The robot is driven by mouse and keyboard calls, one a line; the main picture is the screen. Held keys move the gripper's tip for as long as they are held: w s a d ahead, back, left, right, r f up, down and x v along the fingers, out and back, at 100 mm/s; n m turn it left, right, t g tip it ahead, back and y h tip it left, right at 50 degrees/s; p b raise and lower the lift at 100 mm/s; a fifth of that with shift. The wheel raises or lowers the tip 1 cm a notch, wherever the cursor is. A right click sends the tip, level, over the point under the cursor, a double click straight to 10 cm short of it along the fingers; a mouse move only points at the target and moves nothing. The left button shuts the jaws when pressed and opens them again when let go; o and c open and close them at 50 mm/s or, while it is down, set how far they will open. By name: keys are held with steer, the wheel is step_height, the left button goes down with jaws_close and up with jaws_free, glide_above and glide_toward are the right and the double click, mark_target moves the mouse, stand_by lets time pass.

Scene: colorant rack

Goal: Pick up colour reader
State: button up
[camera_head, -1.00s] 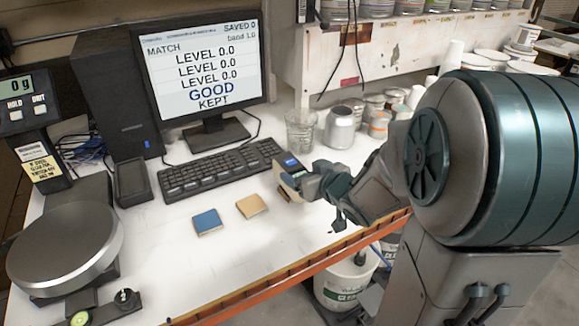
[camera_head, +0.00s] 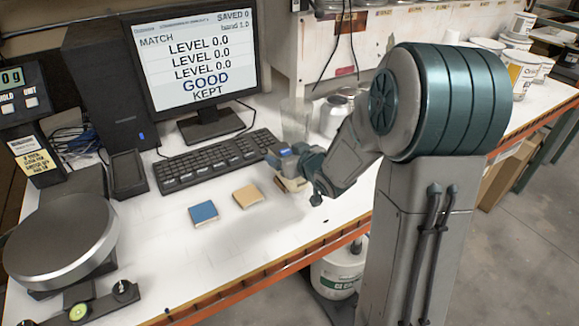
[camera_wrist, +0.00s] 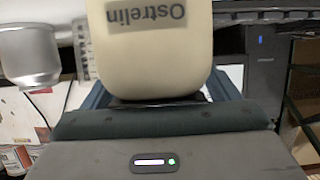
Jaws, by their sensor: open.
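The colour reader appears to be the cream device in the wrist view (camera_wrist: 158,55), with "Ostrelin" upside down on its label. In the head view its small blue screen (camera_head: 279,150) shows at the right end of the keyboard. My gripper (camera_head: 293,163) is open around the device, with blue finger parts on both sides of its body in the wrist view. I cannot tell whether the fingers touch it, or whether it rests on the table.
A blue tile (camera_head: 204,213) and a tan tile (camera_head: 248,196) lie on the white table. The keyboard (camera_head: 215,160) and an empty black holder (camera_head: 128,172) are behind and left. A glass (camera_head: 296,120) and a silver can (camera_head: 334,115) stand close behind my gripper.

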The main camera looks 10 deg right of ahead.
steer(key=shift+c, duration=0.3)
steer(key=shift+r, duration=0.1)
steer(key=c, duration=1.6)
steer(key=shift+r, duration=2.3)
steer(key=s+d+r+p, duration=0.3)
steer(key=s+d+r, duration=0.2)
steer(key=d, duration=0.5)
steer(key=shift+s+r, duration=0.4)
steer(key=shift+r, duration=0.3)
